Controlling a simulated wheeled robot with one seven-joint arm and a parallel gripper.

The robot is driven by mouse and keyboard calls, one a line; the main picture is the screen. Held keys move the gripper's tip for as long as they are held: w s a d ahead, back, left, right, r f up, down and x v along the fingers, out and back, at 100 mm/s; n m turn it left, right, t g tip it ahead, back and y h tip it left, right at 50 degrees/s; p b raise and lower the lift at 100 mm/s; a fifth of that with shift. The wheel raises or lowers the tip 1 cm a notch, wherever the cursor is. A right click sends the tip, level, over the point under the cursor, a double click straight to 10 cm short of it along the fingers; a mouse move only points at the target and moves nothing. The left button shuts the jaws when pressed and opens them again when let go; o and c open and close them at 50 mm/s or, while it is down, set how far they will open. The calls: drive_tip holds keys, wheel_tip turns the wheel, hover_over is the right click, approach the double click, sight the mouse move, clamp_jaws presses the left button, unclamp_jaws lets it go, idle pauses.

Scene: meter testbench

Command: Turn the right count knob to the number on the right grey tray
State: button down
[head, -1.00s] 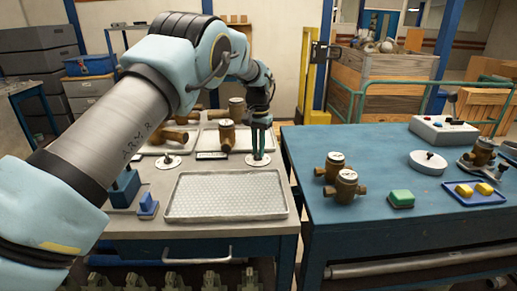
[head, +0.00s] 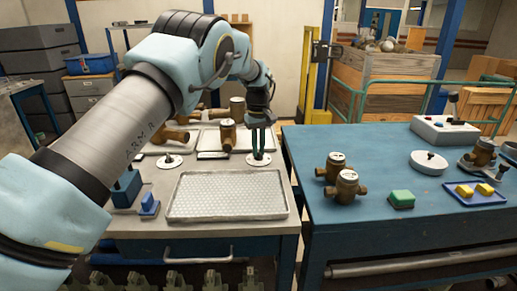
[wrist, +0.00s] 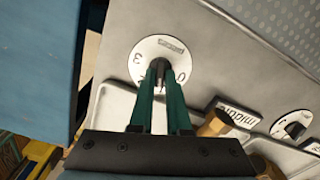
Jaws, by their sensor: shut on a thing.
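The right count knob sits on a round white dial (head: 259,161) at the back right of the grey bench. In the wrist view its dial (wrist: 143,49) shows a 3 at the left and a 0 at the right; other marks are hidden behind the fingers. My gripper (head: 261,152) points down onto this dial, its green fingers (wrist: 160,66) shut on the knob, which they mostly hide. The left count knob's dial (head: 169,161) stands apart to the left. The right grey tray (head: 241,144) lies behind the dials, partly covered by brass meters; I cannot read a number on it.
A brass meter (head: 227,137) stands just left of my gripper, near a small dark label plate (head: 213,155). An empty mesh tray (head: 228,195) lies in front. A blue block (head: 149,205) is at left. A blue table (head: 330,225) with meters stands right.

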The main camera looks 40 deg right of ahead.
drive_tip(key=shift+n, duration=0.9)
drive_tip(key=c, duration=0.9)
unclamp_jaws()
wheel_tip(320, 180, up, 11)
drive_tip(key=shift+f+b, duration=0.1)
drive_tip(key=shift+b, duration=1.15)
